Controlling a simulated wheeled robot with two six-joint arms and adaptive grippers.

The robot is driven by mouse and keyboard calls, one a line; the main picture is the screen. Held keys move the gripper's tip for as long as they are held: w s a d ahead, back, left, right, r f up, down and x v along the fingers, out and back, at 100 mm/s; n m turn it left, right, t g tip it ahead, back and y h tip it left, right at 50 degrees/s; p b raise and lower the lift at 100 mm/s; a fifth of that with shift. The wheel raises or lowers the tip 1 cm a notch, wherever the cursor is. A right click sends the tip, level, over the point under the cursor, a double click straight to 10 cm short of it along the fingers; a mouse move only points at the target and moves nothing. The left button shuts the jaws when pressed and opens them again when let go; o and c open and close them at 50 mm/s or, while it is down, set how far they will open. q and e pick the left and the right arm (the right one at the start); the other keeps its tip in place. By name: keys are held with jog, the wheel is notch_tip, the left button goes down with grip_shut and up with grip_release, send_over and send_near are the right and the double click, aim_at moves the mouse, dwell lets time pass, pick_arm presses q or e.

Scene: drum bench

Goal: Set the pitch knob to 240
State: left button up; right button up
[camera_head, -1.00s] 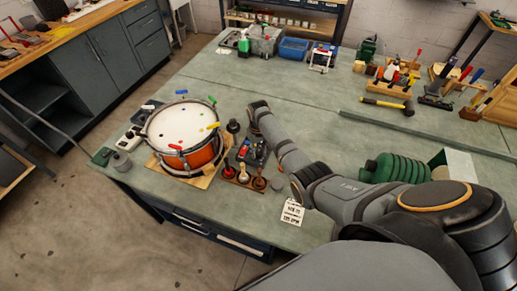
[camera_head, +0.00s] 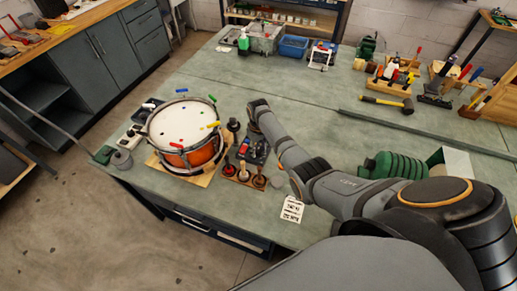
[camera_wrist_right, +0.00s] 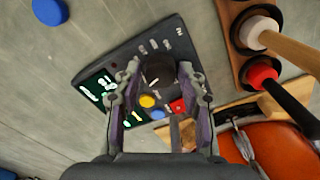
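The dark control panel (camera_wrist_right: 118,58) lies on the bench. It has a green lit display (camera_wrist_right: 97,88), a black round knob (camera_wrist_right: 158,68), and yellow (camera_wrist_right: 148,101), blue (camera_wrist_right: 157,114) and red (camera_wrist_right: 178,105) buttons. The display digits are too blurred to read. My right gripper (camera_wrist_right: 159,76) is over the panel, its two fingers apart, one on each side of the knob. I cannot tell whether they touch it. In the head view the panel (camera_head: 260,153) shows beside the drum, partly hidden by my right arm. My left gripper is not in view.
An orange drum (camera_head: 185,136) stands left of the panel, very close. A board with several upright handled tools (camera_head: 244,176) is in front of it. A white printed card (camera_head: 292,209) lies near the bench edge. The bench behind the panel is mostly clear.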

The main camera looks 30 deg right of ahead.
aim_at(258, 150)
jog(key=shift+o, duration=0.8)
notch_tip(258, 150, up, 12)
